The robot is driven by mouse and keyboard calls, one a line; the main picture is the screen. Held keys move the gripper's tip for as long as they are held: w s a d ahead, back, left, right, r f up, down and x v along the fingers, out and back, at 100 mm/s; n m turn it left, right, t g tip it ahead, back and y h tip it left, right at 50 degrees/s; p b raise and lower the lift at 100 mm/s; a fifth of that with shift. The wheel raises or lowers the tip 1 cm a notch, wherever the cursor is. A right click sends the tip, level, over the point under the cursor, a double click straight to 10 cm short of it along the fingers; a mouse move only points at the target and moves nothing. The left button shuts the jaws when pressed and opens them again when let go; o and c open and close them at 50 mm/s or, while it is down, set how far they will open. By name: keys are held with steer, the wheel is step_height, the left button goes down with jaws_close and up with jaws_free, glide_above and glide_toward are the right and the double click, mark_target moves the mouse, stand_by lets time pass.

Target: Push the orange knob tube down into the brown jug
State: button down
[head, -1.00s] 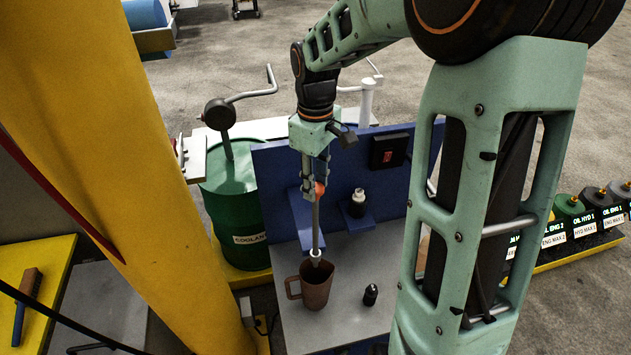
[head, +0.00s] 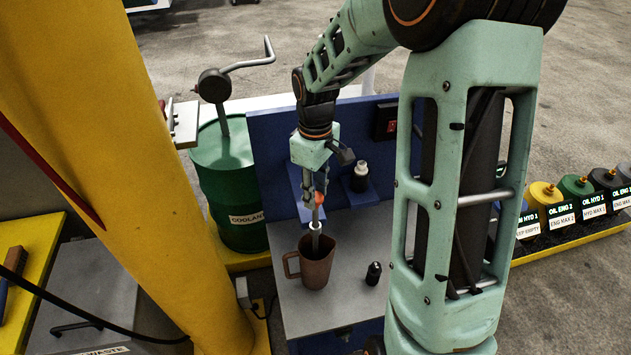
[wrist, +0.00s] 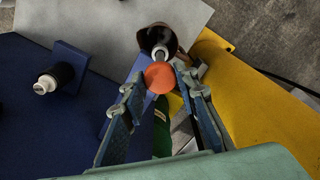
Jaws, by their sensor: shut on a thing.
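The brown jug (head: 317,268) stands on the grey bench top with its handle to the left; its dark mouth shows in the wrist view (wrist: 148,38). The orange knob (head: 319,199) tops a grey tube (head: 315,216), which stands roughly upright over the jug. A white collar (head: 315,227) sits on the tube at the jug's mouth, and the tube's lower end is hidden inside the jug. My gripper (head: 318,192) points down and is shut on the orange knob tube; in the wrist view the knob (wrist: 161,77) shows between the fingertips.
A blue back panel (head: 275,140) stands behind the bench, with a white-capped bottle (head: 360,180) on its shelf. A small black bottle (head: 373,273) stands right of the jug. A green drum (head: 225,175) and a yellow column (head: 120,180) are at left.

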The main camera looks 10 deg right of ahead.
step_height(320, 180, down, 7)
steer(key=b, duration=0.2)
steer(key=shift+r+b, duration=0.15)
steer(key=shift+b, duration=0.25)
steer(key=c, duration=1.5)
jaws_free()
step_height(320, 180, up, 12)
steer(key=shift+r, duration=0.1)
